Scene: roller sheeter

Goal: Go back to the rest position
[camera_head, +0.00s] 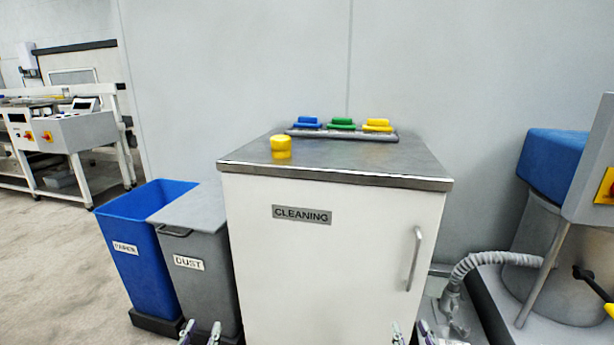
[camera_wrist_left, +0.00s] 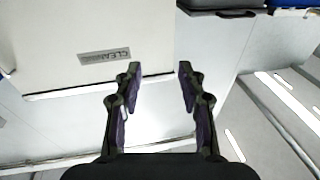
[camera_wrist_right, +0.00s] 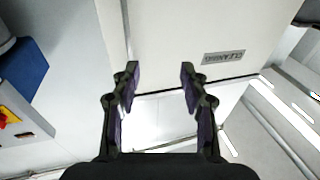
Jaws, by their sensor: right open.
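My left gripper (camera_head: 200,333) shows only its fingertips at the bottom edge of the head view, in front of the grey dust bin. In the left wrist view my left gripper (camera_wrist_left: 157,72) has its fingers apart with nothing between them. My right gripper (camera_head: 411,335) shows its fingertips at the bottom edge, in front of the lower right of the white cabinet (camera_head: 300,260). In the right wrist view my right gripper (camera_wrist_right: 160,72) is open and empty. Both grippers are clear of the cabinet top.
On the metal cabinet top (camera_head: 345,160) are a yellow knob-like piece (camera_head: 281,146) and a tray (camera_head: 341,134) with blue, green and yellow items. A blue bin (camera_head: 128,250) and a grey dust bin (camera_head: 205,285) stand left. A grey hose (camera_head: 490,260) and a machine (camera_head: 555,210) stand right.

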